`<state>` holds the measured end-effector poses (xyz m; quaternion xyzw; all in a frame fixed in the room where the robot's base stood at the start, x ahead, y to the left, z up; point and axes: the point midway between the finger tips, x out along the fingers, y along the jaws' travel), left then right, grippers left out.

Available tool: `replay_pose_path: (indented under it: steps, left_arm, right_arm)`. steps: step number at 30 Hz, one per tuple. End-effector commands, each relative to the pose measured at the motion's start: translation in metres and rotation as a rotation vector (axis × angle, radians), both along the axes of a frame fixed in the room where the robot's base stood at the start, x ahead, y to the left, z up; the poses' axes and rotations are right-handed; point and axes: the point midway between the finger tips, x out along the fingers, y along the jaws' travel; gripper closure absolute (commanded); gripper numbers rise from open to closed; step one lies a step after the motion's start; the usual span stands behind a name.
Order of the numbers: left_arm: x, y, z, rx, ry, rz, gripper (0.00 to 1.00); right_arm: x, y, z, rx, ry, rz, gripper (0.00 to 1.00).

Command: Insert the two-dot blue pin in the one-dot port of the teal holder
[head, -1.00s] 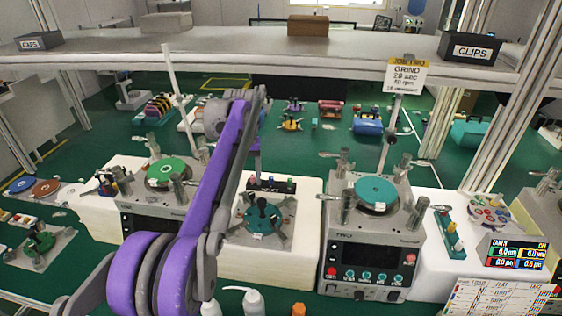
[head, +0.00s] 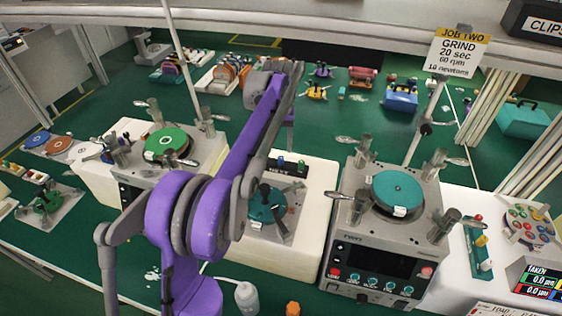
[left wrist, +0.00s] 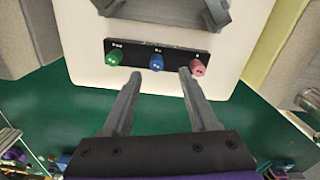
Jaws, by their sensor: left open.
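The blue pin (left wrist: 157,62) stands in the middle of a black rack (left wrist: 135,50), between a green pin (left wrist: 114,58) and a pink pin (left wrist: 198,67). Its dots are too small to count. My left gripper (left wrist: 160,74) is open and empty, its fingertips on either side of the blue pin in the left wrist view; contact cannot be told. In the head view the rack's blue pin (head: 280,160) shows beside my arm. The teal holder (head: 262,208) sits on a grey plate just in front of the rack, partly covered by dark arms; its port markings are unreadable. My right gripper is out of view.
A lapping machine with a teal disc (head: 400,190) stands to the right, with upright posts. Another with a green disc (head: 167,143) stands left. A white bottle (head: 247,297) and an orange-capped item (head: 292,308) are at the front. A teal strip (head: 477,250) holds pins at right.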

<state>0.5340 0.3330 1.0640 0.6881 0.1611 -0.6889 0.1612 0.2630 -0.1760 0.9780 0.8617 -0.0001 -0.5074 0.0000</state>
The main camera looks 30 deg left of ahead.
Motion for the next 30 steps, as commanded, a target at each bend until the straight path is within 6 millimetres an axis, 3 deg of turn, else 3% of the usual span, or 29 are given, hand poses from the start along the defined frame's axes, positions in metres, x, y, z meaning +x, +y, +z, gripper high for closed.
replay_pose_path:
  steps: [9, 18, 27, 30]
  left_arm:
    - [0.000, -0.005, -0.043, 0.000, 0.000, 0.000, 0.41]
    - [0.000, -0.005, -0.046, 0.000, -0.001, 0.000, 0.43]
    - [0.000, -0.005, -0.046, 0.000, -0.001, 0.000, 0.97]
    - [0.000, -0.005, -0.046, 0.000, -0.001, 0.000, 1.00]
  right_arm:
    - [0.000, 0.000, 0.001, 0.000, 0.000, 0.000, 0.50]
    - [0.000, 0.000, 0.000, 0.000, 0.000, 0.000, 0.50]
    - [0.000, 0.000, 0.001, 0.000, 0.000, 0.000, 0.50]
    - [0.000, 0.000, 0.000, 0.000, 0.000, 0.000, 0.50]
